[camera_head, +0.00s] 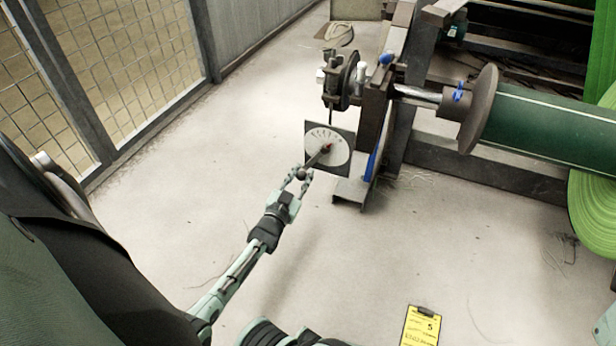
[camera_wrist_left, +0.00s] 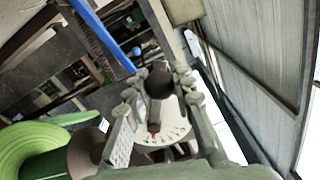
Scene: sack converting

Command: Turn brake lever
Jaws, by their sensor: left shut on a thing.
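The brake lever (camera_head: 318,158) is a short dark handle with a ball knob, set on a pale round dial (camera_head: 333,151) on a square grey plate at the side of the machine frame. It slants down and left from the dial's centre. My left gripper (camera_head: 300,178) is shut on the lever's knob end. In the left wrist view the dark ball knob (camera_wrist_left: 159,83) lies between the two fingers of the left gripper (camera_wrist_left: 160,95), with the dial (camera_wrist_left: 172,136) behind it. My right gripper is not in view.
A big green roll (camera_head: 555,128) on a steel shaft stands at the right, with green sheet beyond. A mesh fence (camera_head: 130,62) stands at the left. A clipboard with a yellow sheet (camera_head: 421,327) is at the bottom. The floor around the lever is mostly clear.

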